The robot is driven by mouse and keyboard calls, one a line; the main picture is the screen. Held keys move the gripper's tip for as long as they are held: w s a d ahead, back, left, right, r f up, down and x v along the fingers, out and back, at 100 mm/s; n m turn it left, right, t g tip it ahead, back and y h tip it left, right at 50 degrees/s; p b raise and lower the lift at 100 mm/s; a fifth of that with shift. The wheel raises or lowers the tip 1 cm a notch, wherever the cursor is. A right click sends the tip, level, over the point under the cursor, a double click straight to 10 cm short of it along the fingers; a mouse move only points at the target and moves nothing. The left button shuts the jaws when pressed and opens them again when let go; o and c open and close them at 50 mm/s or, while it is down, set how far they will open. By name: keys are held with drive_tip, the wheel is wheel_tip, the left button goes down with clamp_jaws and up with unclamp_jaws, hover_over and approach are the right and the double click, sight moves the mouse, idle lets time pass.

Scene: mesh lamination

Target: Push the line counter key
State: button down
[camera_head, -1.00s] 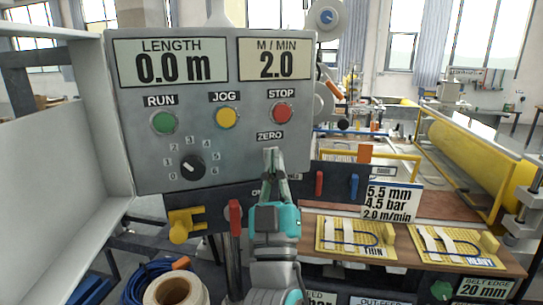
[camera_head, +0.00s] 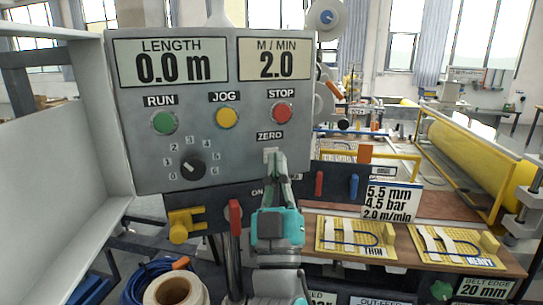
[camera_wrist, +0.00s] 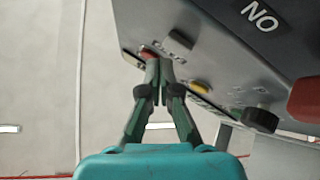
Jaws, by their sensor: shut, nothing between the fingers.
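The control panel (camera_head: 225,160) stands in front of me with a LENGTH display (camera_head: 170,62) reading 0.0 m. A small pale grey key (camera_head: 268,153) sits under the ZERO label, below the red STOP button (camera_head: 282,112). My gripper (camera_head: 275,158) is shut and empty. Its fingertips overlap the key's lower right in the head view. In the wrist view, the grey key (camera_wrist: 180,40) lies beyond and right of the fingertips (camera_wrist: 158,66), with the red button (camera_wrist: 147,54) behind them. Contact with the key cannot be told.
The panel also carries a green RUN button (camera_head: 163,123), a yellow JOG button (camera_head: 227,117) and a black dial (camera_head: 192,167). A red lever (camera_head: 235,217) and a yellow fitting (camera_head: 183,225) sit below. A grey sheet-like wall (camera_head: 55,160) stands left.

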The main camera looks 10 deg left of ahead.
drive_tip(key=shift+s+d, duration=0.4)
drive_tip(key=shift+s, duration=0.35)
drive_tip(key=shift+s+d, duration=0.35)
drive_tip(key=shift+s, duration=0.4)
drive_tip(key=shift+s+d, duration=0.4)
drive_tip(key=shift+s, duration=0.35)
drive_tip(key=s+d+f+g, duration=0.2)
drive_tip(key=s+d+f, duration=0.15)
drive_tip(key=f, duration=0.65)
drive_tip(key=s+d+f+g, duration=0.2)
drive_tip(key=d+f, duration=0.2)
drive_tip(key=f, duration=0.6)
drive_tip(key=s+d+f+g, duration=0.2)
drive_tip(key=s+d+f, duration=0.15)
drive_tip(key=f, duration=0.75)
drive_tip(key=s+d+f+m+g+h, duration=0.2)
drive_tip(key=s+d+f, duration=0.6)
drive_tip(key=s+f, duration=0.3)
drive_tip(key=s+d+f+m+g+h, duration=0.1)
drive_tip(key=s+d+m, duration=0.1)
drive_tip(key=s, duration=0.7)
drive_tip(key=s+d+m+g+h, duration=0.1)
drive_tip(key=s+d+m+g, duration=0.1)
drive_tip(key=s, duration=0.6)
drive_tip(key=shift+s+f+h, duration=0.3)
drive_tip(key=shift+s+f, duration=0.1)
